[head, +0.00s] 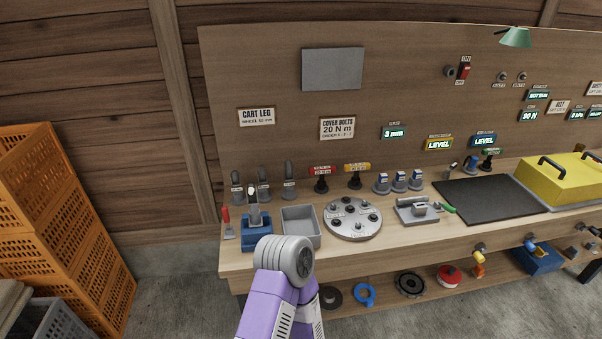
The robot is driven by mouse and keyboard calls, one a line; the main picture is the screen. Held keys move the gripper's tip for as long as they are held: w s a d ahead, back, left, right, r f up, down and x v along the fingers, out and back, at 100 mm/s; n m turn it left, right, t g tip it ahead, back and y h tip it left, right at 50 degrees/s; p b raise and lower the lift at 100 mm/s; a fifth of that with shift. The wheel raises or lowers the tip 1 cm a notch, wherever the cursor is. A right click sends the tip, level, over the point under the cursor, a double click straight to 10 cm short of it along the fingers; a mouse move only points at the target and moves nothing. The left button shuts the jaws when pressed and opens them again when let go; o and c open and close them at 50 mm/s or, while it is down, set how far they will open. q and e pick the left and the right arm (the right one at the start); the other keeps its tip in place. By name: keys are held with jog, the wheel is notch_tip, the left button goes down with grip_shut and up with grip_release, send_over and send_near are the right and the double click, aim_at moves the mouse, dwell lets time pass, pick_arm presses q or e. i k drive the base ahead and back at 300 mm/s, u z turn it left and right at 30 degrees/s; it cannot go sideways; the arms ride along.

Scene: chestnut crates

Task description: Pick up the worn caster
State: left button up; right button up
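I cannot single out the worn caster with certainty. A blue fixture (257,233) at the bench's left end holds an upright grey part (254,212) with a pale and dark top, under the cart leg sign (256,116). This part may be the caster on its leg; its detail is too small to tell. Several grey upright pieces (289,180) stand in a row behind it. A bent purple and grey arm of mine rises at the bottom centre, its grey joint in front of the bench edge. No gripper fingers show, and nothing is visibly held.
An empty-looking grey tray (301,240) stands right of the blue fixture. Farther right are a round plate with knobs (352,231), a grey clamp-like device (417,222), a black mat (487,206) and a yellow lid (562,180). Orange crates (62,240) stack at left.

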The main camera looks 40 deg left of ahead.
aim_at(253, 201)
jog(key=u, duration=0.25)
jog(key=i, duration=1.4)
jog(key=u, duration=3.15)
jog(key=i, duration=0.15)
jog(key=u, duration=0.2)
